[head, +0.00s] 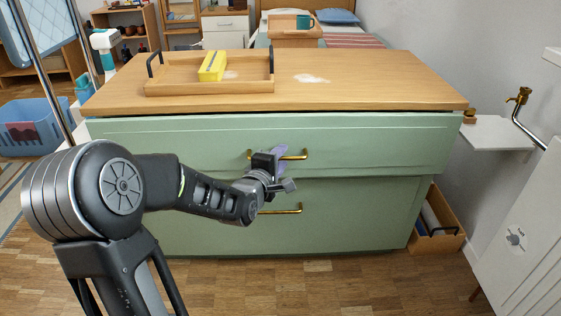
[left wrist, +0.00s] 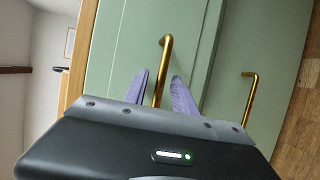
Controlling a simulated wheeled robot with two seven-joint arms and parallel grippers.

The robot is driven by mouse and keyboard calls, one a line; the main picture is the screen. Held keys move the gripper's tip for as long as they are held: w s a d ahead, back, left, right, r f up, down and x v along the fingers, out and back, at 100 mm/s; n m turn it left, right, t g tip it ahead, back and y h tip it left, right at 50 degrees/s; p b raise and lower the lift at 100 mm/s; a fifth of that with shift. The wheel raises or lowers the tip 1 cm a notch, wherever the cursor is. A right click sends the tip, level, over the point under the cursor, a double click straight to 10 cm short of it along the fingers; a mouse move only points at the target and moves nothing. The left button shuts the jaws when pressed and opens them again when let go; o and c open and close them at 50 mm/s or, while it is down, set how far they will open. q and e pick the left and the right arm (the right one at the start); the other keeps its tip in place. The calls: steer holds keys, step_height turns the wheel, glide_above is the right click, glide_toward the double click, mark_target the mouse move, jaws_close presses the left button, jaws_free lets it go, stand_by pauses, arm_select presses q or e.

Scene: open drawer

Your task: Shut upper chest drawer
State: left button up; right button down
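The green chest has an upper drawer (head: 370,143) with a brass bar handle (head: 300,156). Its front stands out past the lower drawer (head: 350,215), and a thin dark gap shows under the wooden top. My left gripper (head: 281,155) is at the upper handle, partly hiding it. In the left wrist view, my left gripper's two purple fingers (left wrist: 161,82) are apart, with the upper brass handle (left wrist: 164,62) between them and space on both sides. Whether a finger touches the drawer front I cannot tell. My right gripper is in neither view.
The chest top (head: 390,85) bears a wooden tray (head: 205,88) with a yellow box (head: 212,66). The lower drawer has its own brass handle (head: 282,211). A wooden crate (head: 437,238) stands at the chest's right, a blue basket (head: 30,127) at the left. The floor in front is clear.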

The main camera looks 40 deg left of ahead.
arm_select(q)
jaws_close()
stand_by(0.3)
stand_by(1.2)
